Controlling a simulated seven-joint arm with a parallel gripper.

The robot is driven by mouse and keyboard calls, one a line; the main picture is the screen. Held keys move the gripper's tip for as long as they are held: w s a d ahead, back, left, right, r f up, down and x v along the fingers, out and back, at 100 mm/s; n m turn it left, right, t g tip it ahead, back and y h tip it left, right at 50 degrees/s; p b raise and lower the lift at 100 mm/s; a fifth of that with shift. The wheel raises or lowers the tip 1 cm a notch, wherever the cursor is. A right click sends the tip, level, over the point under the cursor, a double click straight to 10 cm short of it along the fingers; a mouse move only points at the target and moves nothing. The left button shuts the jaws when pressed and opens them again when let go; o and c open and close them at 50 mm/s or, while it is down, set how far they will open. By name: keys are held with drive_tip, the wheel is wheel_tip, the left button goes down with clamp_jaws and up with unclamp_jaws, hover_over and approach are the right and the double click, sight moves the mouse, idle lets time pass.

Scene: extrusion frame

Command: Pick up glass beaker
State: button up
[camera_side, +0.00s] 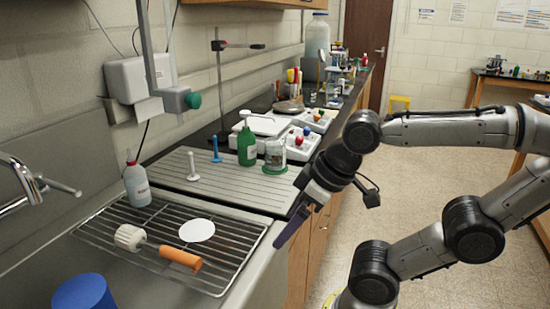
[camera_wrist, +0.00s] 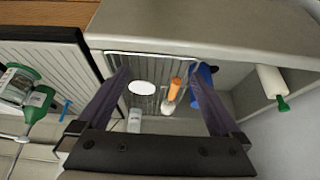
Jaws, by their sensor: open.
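The glass beaker (camera_side: 275,153) is clear, with a pale label, and stands upright on a green round base on the grey ribbed board, beside a green bottle (camera_side: 246,146). In the wrist view the beaker (camera_wrist: 17,82) is at the far left edge, outside my fingers. My gripper (camera_side: 290,227) is in front of the counter's front edge, to the right of the rack and apart from the beaker. In the wrist view my gripper (camera_wrist: 159,72) is open, its two dark fingers spread wide with nothing held between them.
A wire rack (camera_side: 140,240) over the sink holds a white disc (camera_side: 197,230), an orange cylinder (camera_side: 181,259), a white knobbed piece (camera_side: 130,237) and a white squeeze bottle (camera_side: 137,186). White and blue pegs stand left of the green bottle. Devices crowd the counter behind the beaker.

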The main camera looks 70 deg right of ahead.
drive_tip(key=w+d+r+m+h, duration=0.1)
drive_tip(key=w+d+r+m, duration=0.3)
drive_tip(key=w+r, duration=0.5)
drive_tip(key=w+d+r+m+h, duration=0.1)
drive_tip(key=w+d+r+m, duration=0.15)
drive_tip(key=d, duration=0.25)
drive_tip(key=w+d+r+m+h, duration=0.1)
drive_tip(key=w+d+r+m, duration=0.15)
drive_tip(key=w+d, duration=0.2)
drive_tip(key=m+g+h, duration=0.1)
drive_tip(key=m+g, duration=0.3)
hover_over(275, 142)
drive_tip(key=s+a, duration=0.2)
drive_tip(key=a, duration=0.3)
wheel_tip(275, 142, down, 12)
drive_tip(key=shift+x, duration=2.9)
drive_tip(key=shift+r, duration=0.1)
clamp_jaws()
